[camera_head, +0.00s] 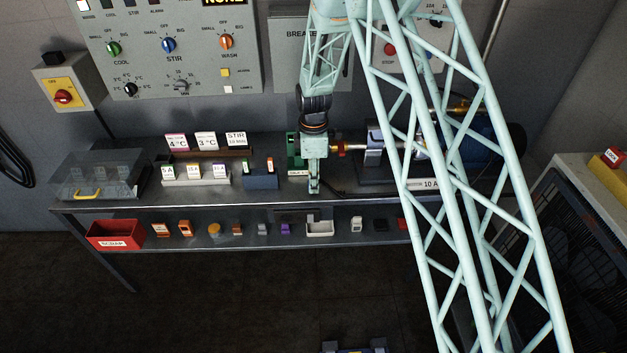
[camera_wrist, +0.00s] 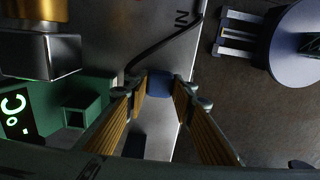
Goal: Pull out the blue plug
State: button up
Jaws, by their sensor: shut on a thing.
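The blue plug (camera_wrist: 160,84) shows as a small blue block between my fingertips in the wrist view. My gripper (camera_wrist: 160,92) is shut on it, with one finger on each side. A black cable (camera_wrist: 160,52) runs from near the fingertips up toward a mark "IN" on the bench. A green unit (camera_wrist: 93,88) with a lit "°C" display is at the left, with a gap between it and the blue plug in this view. In the head view my gripper (camera_head: 314,188) points down near the bench's front edge, beside the green unit (camera_head: 292,152). The plug is too small to make out there.
A brass fitting (camera_wrist: 38,10) and metal block (camera_wrist: 40,55) are close at the upper left. A pump and motor (camera_head: 380,150) stand right of my gripper. A blue block (camera_head: 262,180) and labelled holders (camera_head: 195,176) are on the bench at left. Small parts line the lower shelf (camera_head: 340,240).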

jog(key=shift+f, duration=0.25)
jog(key=o, duration=1.2)
jog(key=shift+c, duration=0.2)
jog(key=shift+r, duration=0.1)
notch_tip(320, 180, up, 12)
dwell(0.3)
dwell(0.5)
